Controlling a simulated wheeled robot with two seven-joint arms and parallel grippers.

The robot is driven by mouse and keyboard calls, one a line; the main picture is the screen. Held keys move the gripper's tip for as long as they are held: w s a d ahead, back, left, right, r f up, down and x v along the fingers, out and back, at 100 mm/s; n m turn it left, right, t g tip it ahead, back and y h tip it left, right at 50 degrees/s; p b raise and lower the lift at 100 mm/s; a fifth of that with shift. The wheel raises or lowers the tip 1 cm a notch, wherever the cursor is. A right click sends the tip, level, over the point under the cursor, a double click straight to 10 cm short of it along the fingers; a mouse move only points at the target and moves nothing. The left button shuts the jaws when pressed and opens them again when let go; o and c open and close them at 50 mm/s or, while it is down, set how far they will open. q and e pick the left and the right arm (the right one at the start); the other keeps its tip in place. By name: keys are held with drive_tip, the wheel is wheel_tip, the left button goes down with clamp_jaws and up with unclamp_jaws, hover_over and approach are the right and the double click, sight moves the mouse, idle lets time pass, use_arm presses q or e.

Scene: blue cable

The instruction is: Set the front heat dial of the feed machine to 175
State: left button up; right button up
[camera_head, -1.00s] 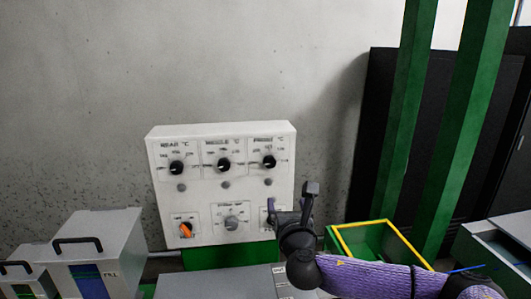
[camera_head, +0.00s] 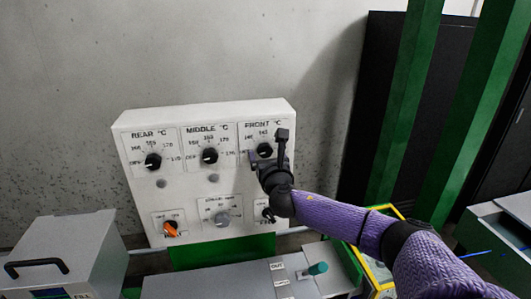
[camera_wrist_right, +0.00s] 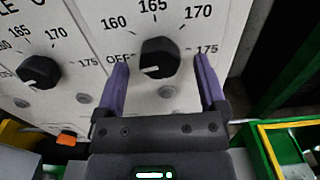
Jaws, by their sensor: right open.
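The front heat dial (camera_head: 264,149) is a black knob at the upper right of the white panel. In the right wrist view the dial (camera_wrist_right: 159,58) has marks from OFF on the left through 160, 165 and 170 to 175 on the right. Its white pointer line is toward the lower left, near OFF. My right gripper (camera_head: 268,146) is in front of the dial. In the right wrist view its open purple fingers (camera_wrist_right: 161,67) stand on either side of the knob, with gaps to it. My left gripper is not in view.
The middle dial (camera_head: 210,156) and rear dial (camera_head: 153,161) sit to the left. Below are an orange switch (camera_head: 171,229) and a grey knob (camera_head: 222,219). A yellow-rimmed green bin (camera_wrist_right: 262,135) stands at the lower right. A grey FILL box (camera_head: 62,250) stands at left.

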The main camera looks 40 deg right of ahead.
drive_tip(key=shift+w+d, duration=0.25)
drive_tip(key=shift+w, duration=0.35)
clamp_jaws()
